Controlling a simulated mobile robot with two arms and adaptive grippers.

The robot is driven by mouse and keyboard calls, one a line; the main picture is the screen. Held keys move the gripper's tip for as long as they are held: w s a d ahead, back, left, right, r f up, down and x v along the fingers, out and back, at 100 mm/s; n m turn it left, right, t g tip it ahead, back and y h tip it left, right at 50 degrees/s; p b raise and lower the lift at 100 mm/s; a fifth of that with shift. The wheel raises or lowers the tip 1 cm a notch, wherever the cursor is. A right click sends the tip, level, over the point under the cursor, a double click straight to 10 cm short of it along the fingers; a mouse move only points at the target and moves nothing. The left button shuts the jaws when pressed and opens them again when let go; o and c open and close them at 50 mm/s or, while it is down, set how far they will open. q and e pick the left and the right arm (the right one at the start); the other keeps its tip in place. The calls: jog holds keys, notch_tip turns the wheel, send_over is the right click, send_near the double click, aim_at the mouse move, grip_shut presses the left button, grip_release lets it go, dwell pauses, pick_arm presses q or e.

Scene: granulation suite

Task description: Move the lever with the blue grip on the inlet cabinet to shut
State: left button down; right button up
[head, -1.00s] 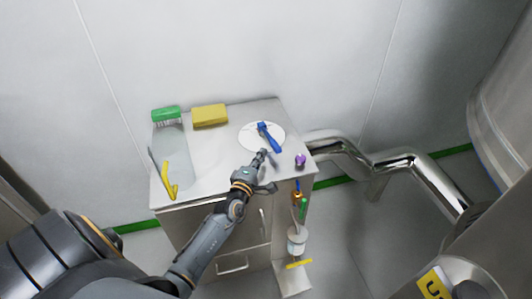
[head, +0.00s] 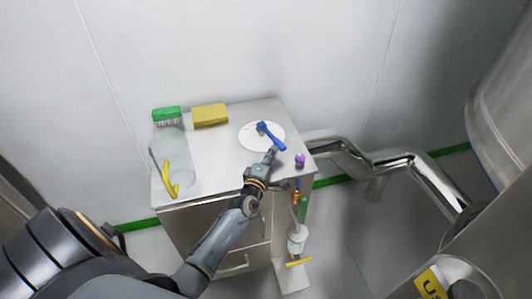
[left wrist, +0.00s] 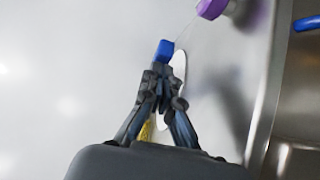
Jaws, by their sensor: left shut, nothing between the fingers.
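The lever with the blue grip (head: 273,137) lies over a round white plate (head: 249,139) on top of the inlet cabinet (head: 218,160). Its grip slants from the plate's middle down to the right, with the free end at the plate's lower right edge. My left gripper (head: 272,153) is shut and empty, its fingertips right at the near side of the grip's free end. In the left wrist view the blue grip end (left wrist: 165,49) shows just beyond the closed fingertips (left wrist: 162,75); contact looks likely but is hard to tell. No plate markings are readable. My right gripper is out of view.
A purple knob (head: 300,159) stands at the cabinet's right front corner, close to the grip. A green brush (head: 167,114), yellow sponge (head: 210,115) and yellow-handled item (head: 169,180) lie on the left. Steel pipes (head: 405,170) run at the right.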

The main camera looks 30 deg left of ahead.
aim_at(285, 150)
pick_arm(q)
jog(key=w+d, duration=0.1)
jog(key=w, duration=0.1)
jog(key=w+d, duration=0.1)
jog(key=w, duration=0.1)
jog(key=shift+d, duration=0.2)
jog(key=shift+w+d, duration=0.2)
jog(key=shift+w, duration=0.4)
jog(key=shift+w+d, duration=0.15)
jog(key=shift+w, duration=0.4)
jog(key=shift+r, duration=0.2)
jog(key=shift+a, duration=0.1)
